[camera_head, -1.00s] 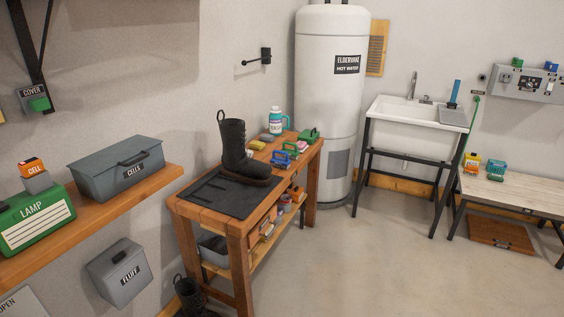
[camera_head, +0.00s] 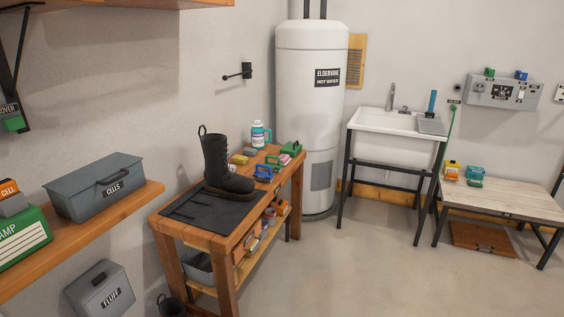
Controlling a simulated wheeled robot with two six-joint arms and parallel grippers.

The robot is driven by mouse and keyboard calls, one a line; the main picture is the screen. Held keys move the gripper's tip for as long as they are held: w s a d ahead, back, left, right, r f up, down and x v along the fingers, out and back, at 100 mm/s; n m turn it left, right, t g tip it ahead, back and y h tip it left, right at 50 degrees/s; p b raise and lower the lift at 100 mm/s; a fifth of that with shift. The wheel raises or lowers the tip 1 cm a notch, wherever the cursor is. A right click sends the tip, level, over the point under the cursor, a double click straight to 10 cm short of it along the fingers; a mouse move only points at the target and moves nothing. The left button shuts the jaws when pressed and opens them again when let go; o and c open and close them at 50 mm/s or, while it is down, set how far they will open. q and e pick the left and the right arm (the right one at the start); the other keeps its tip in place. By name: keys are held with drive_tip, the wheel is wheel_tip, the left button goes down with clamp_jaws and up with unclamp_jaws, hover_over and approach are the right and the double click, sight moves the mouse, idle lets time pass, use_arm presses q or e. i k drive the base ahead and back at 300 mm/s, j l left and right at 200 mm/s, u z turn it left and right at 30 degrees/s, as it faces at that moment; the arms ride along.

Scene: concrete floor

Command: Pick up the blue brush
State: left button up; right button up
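A small blue item with an arched handle (camera_head: 262,173), which looks like the blue brush, sits on the wooden workbench (camera_head: 222,241) just right of the black boot (camera_head: 219,160). Similar green-handled items (camera_head: 273,162) stand close behind it. A blue upright handle (camera_head: 432,101) also shows at the right side of the sink; I cannot tell what it belongs to. Neither of my grippers is in view.
A white sink (camera_head: 394,124) on black legs and a white water heater (camera_head: 311,95) stand behind the bench. A low table (camera_head: 505,200) is at the right. A wooden shelf (camera_head: 100,227) juts out at the left. The floor (camera_head: 390,270) at centre right is clear.

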sight(260, 175)
drive_tip(key=i+l+u, duration=0.15)
drive_tip(key=i+l, duration=0.65)
